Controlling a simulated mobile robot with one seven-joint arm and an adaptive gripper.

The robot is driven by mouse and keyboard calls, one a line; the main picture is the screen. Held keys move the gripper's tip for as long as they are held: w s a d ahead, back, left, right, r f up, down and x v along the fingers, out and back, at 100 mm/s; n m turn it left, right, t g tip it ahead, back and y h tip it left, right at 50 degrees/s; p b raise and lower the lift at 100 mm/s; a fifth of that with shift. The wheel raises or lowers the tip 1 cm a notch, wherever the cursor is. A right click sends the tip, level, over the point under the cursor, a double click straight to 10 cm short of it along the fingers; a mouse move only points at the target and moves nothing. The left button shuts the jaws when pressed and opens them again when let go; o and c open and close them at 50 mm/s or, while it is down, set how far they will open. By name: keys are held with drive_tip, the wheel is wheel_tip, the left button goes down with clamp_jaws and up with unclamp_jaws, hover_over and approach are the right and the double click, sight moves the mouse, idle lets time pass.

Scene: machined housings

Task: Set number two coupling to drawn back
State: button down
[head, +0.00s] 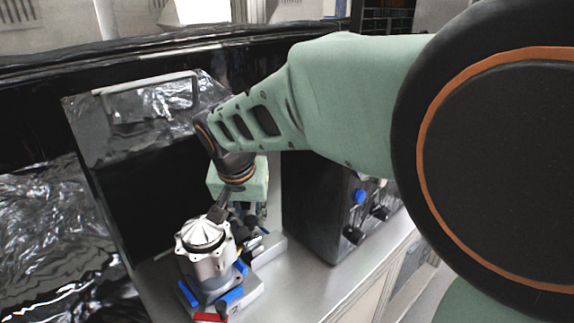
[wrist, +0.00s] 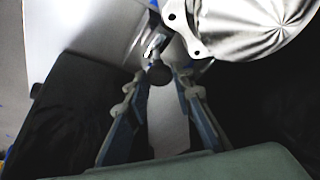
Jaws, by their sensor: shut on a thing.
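A silver machined housing (head: 207,262) with a finned, conical top stands upright on a metal bench, and blue pieces sit around its base. Its flanged rim and ribbed top (wrist: 250,25) fill the upper right of the wrist view. My gripper (wrist: 160,78) is shut on a small dark round part (wrist: 159,75), apparently the coupling, on a short metal stem beside the housing's flange. No number on it is readable. In the head view my gripper (head: 222,205) is at the back right of the housing, and its fingertips are mostly hidden.
A black box with a blue knob (head: 359,196) and dark knobs stands to the right. A dark panel with a handle (head: 150,95) rises at the left. A red piece (head: 210,317) lies at the front.

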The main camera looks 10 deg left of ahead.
drive_tip(key=w+d, duration=0.1)
drive_tip(key=w, duration=0.1)
drive_tip(key=w+d, duration=0.1)
drive_tip(key=d, duration=0.1)
drive_tip(key=shift+w+d+b, duration=0.15)
drive_tip(key=shift+w+b, duration=0.2)
drive_tip(key=shift+b, duration=0.05)
drive_tip(key=c, duration=1.7)
unclamp_jaws()
drive_tip(key=shift+w+d, duration=0.15)
drive_tip(key=shift+o, duration=0.2)
drive_tip(key=v, duration=1.2)
